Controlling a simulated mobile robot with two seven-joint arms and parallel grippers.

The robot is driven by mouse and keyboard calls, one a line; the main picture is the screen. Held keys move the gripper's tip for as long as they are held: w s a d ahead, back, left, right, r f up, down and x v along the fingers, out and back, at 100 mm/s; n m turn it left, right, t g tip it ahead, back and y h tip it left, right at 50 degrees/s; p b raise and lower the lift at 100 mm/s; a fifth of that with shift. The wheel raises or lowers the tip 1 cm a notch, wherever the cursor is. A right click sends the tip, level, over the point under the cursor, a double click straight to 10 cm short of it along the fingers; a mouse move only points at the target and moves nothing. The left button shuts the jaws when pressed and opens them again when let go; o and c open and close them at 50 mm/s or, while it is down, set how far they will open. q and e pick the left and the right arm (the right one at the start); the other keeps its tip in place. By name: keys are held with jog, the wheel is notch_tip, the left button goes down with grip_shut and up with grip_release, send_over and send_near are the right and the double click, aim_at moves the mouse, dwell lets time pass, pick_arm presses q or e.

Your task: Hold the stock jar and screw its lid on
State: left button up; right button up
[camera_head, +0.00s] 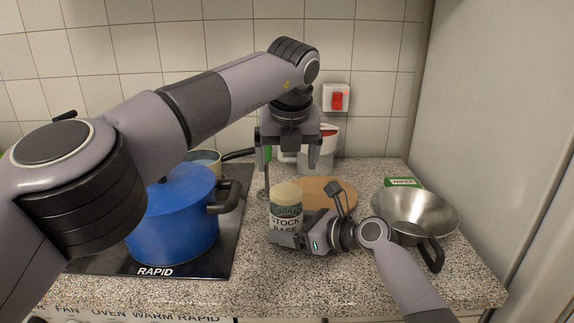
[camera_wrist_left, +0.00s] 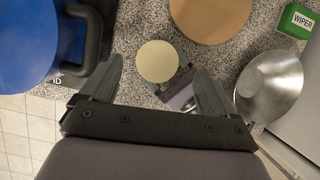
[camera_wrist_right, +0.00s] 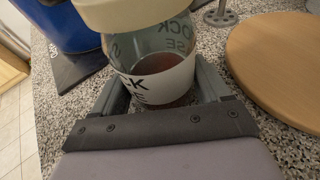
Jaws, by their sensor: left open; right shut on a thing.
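The stock jar (camera_head: 286,223) is glass with a white STOCK BASE label and stands upright on the counter. A cream lid (camera_head: 287,192) sits on its top; how tightly cannot be told. My right gripper (camera_head: 308,220) is shut on the jar's body from the front right. In the right wrist view the jar (camera_wrist_right: 158,88) is between its fingers, with dark contents low inside. My left gripper (camera_head: 290,155) points down, open and empty, above and apart from the lid. In the left wrist view the round lid (camera_wrist_left: 157,61) lies between its fingertips.
A blue pot (camera_head: 172,222) stands on the black hob to the left. A round wooden board (camera_head: 325,188) lies behind the jar. A metal pan (camera_head: 415,208) and a green WIPER box (camera_head: 402,182) are at the right. The front counter is clear.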

pick_arm(q)
jog(key=v, duration=1.2)
pick_arm(e)
jog(key=o, duration=1.4)
jog(key=shift+d, duration=0.1)
jog(key=v, duration=1.2)
jog(key=shift+s, duration=0.1)
